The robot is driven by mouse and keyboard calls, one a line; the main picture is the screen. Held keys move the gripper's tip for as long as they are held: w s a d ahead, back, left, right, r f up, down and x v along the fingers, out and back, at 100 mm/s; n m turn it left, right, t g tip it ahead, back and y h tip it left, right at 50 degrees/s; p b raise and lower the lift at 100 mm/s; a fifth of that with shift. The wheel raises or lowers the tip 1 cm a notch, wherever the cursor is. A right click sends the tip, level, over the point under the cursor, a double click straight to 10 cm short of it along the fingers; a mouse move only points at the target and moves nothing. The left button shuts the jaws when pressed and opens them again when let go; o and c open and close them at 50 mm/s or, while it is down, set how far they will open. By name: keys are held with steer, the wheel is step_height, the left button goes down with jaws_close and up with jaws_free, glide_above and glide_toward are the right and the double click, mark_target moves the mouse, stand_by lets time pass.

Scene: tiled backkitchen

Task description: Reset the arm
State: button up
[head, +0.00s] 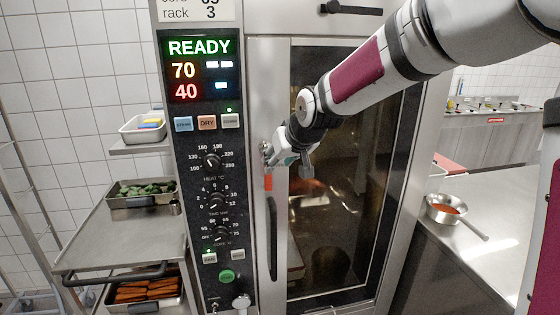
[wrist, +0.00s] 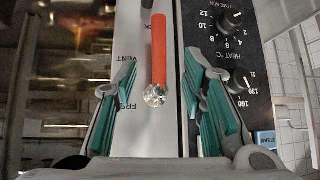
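My gripper (head: 284,158) is at the front of the steel oven (head: 262,75), at the strip between the control panel and the glass door. In the wrist view my gripper (wrist: 162,85) is open, with its green-padded fingers spread apart. A red lever (wrist: 158,48) with a shiny metal end lies between the fingers in that view, with gaps on both sides. The red lever (head: 268,183) also shows just below the gripper in the head view. Lettering including "VENT" is beside it. Whether the gripper touches the panel is unclear.
The control panel (head: 208,140) reads READY, 70 and 40. The glass door (head: 340,200) is closed. At left, a steel table (head: 100,235) and trays stand close to the oven. At right, a counter (head: 480,260) holds a pan (head: 442,209) of red food.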

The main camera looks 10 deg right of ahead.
steer(key=shift+s+r, duration=0.2)
steer(key=shift+s, duration=0.05)
steer(key=s+d+m+g+h+b, duration=0.1)
steer(key=s+d, duration=0.1)
steer(key=s, duration=1.4)
steer(key=s+d+f+m+g+b, duration=0.1)
steer(key=s+d+g, duration=0.1)
steer(key=s, duration=1.4)
steer(key=shift+s+d+f+h+b, duration=0.3)
steer(key=shift+s+d+h, duration=0.1)
steer(key=shift+d, duration=0.1)
